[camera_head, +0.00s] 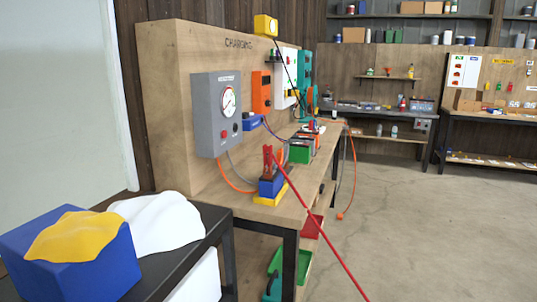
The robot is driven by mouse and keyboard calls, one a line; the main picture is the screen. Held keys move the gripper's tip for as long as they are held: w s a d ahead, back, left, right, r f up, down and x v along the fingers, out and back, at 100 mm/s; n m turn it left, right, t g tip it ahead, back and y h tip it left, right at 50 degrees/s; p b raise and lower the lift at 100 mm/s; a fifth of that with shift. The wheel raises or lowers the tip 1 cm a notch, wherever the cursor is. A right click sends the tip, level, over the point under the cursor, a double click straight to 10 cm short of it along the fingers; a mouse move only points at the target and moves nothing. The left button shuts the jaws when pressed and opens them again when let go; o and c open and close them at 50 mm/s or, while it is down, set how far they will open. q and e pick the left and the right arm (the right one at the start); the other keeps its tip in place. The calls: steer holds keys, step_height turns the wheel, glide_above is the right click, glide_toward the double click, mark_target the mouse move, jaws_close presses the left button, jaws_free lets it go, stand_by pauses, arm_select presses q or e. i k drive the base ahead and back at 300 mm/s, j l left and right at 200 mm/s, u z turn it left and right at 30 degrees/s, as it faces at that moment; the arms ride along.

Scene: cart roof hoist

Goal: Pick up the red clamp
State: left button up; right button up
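A red clamp (268,158) stands upright at a small blue block (270,186) with a yellow base, on the near end of the wooden workbench (255,213). I cannot tell whether the clamp grips the block or only rests on it. A thick red cable (320,236) runs from beside the clamp down to the right, past the bench's front edge and out of the bottom of the view. Neither of my grippers shows in the view.
A grey gauge box (207,118) hangs on the wooden panel behind the bench. A green battery (300,151) stands farther along. A dark table (180,262) with a blue box (75,265) and cloths is at lower left. The concrete floor (430,220) at right is clear.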

mark_target(267, 163)
steer(key=i+l+u, duration=0.3)
steer(key=i+l, duration=0.3)
steer(key=i+l+u, duration=0.25)
steer(key=i+l, duration=0.3)
steer(key=l, duration=0.2)
steer(key=i+l+u, duration=0.2)
steer(key=l, duration=0.55)
steer(key=l+u, duration=0.2)
steer(key=l, duration=0.55)
steer(key=k, duration=0.05)
